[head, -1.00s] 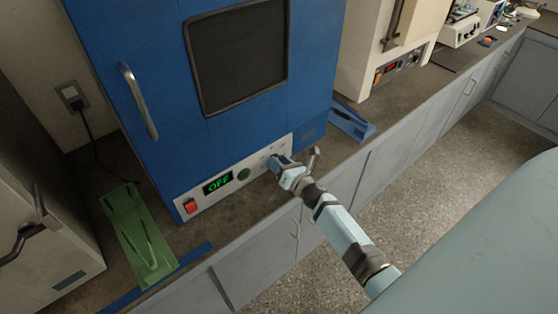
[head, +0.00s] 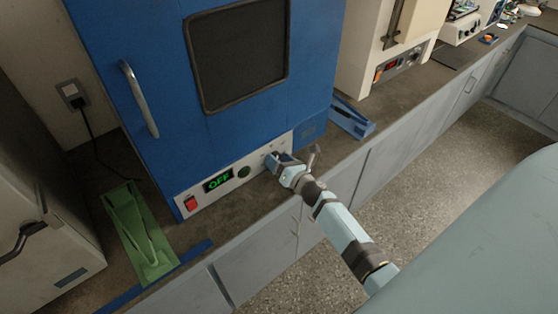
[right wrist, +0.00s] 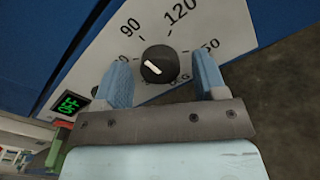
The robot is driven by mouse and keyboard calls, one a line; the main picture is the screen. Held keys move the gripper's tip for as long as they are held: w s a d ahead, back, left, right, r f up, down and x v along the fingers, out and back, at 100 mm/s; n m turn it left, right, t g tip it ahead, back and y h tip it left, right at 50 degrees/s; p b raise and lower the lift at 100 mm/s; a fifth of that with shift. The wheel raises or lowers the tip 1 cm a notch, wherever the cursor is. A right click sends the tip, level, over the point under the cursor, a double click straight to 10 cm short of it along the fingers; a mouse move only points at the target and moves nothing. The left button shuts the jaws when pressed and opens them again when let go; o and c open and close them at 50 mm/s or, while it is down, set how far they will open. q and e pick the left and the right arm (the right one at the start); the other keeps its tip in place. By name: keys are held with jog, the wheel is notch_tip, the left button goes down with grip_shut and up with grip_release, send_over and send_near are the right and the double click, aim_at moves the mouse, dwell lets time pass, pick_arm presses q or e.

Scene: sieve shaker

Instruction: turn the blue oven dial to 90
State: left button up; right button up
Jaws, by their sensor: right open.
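The blue oven (head: 160,100) stands on the bench, with a pale control panel (head: 200,197) along its lower front. Its dial (right wrist: 159,64) is a black round knob with a short white mark on its left part, off the numeral 90. The numerals 90, 120 and part of 150 show around it. My right gripper (head: 270,161) is at the panel's right part and hides the dial in the head view. In the right wrist view my right gripper (right wrist: 160,66) is open, one finger on each side of the dial, with gaps to it. My left gripper is not in view.
A green holder (head: 140,240) lies left on the bench, a blue one (head: 352,118) right. A beige appliance (head: 365,50) stands behind the blue holder.

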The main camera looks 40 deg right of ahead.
jog(key=s+d+b, duration=0.1)
jog(key=s, duration=1.2)
jog(key=shift+s, duration=0.4)
